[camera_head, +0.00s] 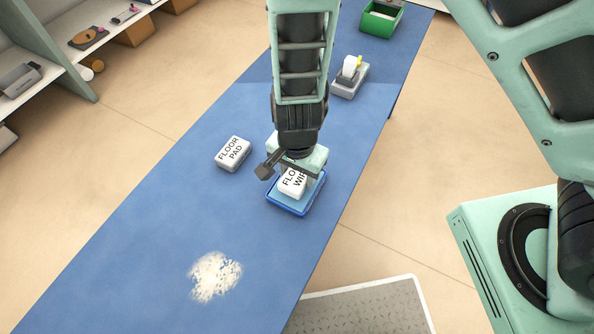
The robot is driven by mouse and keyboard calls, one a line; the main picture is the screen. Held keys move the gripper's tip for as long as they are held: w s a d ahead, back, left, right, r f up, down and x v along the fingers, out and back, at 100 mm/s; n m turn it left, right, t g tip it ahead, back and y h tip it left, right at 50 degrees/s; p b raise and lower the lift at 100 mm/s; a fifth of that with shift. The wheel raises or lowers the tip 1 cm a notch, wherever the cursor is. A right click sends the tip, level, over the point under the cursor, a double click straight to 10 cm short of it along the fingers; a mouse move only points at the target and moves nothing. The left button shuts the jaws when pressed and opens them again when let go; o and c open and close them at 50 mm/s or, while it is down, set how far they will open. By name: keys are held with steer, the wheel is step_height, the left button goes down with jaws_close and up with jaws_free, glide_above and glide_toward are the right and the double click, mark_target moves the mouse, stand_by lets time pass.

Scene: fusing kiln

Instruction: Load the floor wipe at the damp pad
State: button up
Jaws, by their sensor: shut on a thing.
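A white block lettered "FLOOR WIPE", its lettering partly hidden by my gripper, is the floor wipe (291,187). My gripper (292,178) is shut on it and points down from above. The wipe is over a blue shallow tray (289,209), which looks like the damp pad, with a lighter blue inside. I cannot tell whether the wipe touches the pad. My arm hides the wipe's far side and part of the tray.
A white block marked "FLOOR PAD" (234,153) lies left of the tray on the blue bench (150,240). A white powdery patch (215,276) is nearer. A tape dispenser (349,77) and a green bin (381,18) stand farther back. Shelves (50,50) are at the left.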

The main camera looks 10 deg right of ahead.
mark_target(297, 174)
steer(key=shift+f, duration=0.6)
stand_by(1.6)
step_height(297, 174, up, 7)
steer(key=p, duration=0.7)
steer(key=shift+r, duration=0.1)
stand_by(0.8)
